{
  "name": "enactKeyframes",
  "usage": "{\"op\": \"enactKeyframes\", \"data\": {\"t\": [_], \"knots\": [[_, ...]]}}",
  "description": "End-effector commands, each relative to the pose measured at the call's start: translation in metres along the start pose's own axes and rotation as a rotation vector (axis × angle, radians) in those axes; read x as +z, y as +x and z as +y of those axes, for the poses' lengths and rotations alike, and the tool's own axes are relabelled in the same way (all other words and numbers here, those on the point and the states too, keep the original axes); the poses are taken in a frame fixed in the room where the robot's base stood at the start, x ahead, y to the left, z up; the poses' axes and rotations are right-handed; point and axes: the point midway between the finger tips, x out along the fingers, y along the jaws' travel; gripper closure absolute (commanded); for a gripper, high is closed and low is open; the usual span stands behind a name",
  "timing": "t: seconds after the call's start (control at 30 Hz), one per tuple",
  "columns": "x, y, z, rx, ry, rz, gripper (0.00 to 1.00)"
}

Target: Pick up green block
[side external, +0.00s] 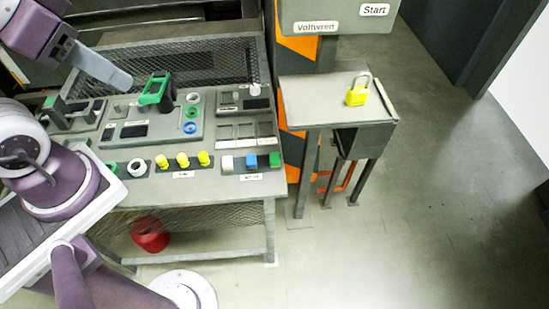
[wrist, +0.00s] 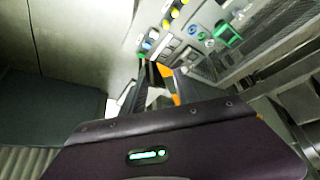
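The green block (side external: 275,159) sits at the right end of a short row on the front edge of the grey panel table, beside a blue block (side external: 251,160) and a white block (side external: 226,163). In the wrist view a small green patch (wrist: 140,56), probably the same block, shows just beyond the left fingertip. My gripper (wrist: 166,75) is open in that view, with its two dark fingers apart and no object visible between them. It appears apart from the block. I cannot make out the fingertips in the side view.
Yellow knobs (side external: 183,160) stand left of the blocks. A green-and-black holder (side external: 157,90) rises from the panel behind. A mesh guard (side external: 175,57) backs the table. A side stand (side external: 330,100) with a yellow padlock (side external: 356,96) is at the right. The floor at right is clear.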

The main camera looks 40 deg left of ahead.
Motion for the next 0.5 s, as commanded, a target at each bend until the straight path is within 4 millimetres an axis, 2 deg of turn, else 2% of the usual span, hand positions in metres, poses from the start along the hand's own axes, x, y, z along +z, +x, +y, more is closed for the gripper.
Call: {"op": "enactKeyframes", "data": {"t": [0.03,0.1,0.4,0.47,0.5], "knots": [[0.000,0.000,0.000,0.000,0.000,0.000,0.54],[0.000,0.000,0.000,0.000,0.000,0.000,0.42],[-0.002,0.001,-0.001,-0.003,0.004,-0.002,0.42],[-0.011,0.008,-0.003,-0.019,0.025,-0.012,0.42],[-0.022,0.017,-0.006,-0.034,0.051,-0.024,0.42]]}}
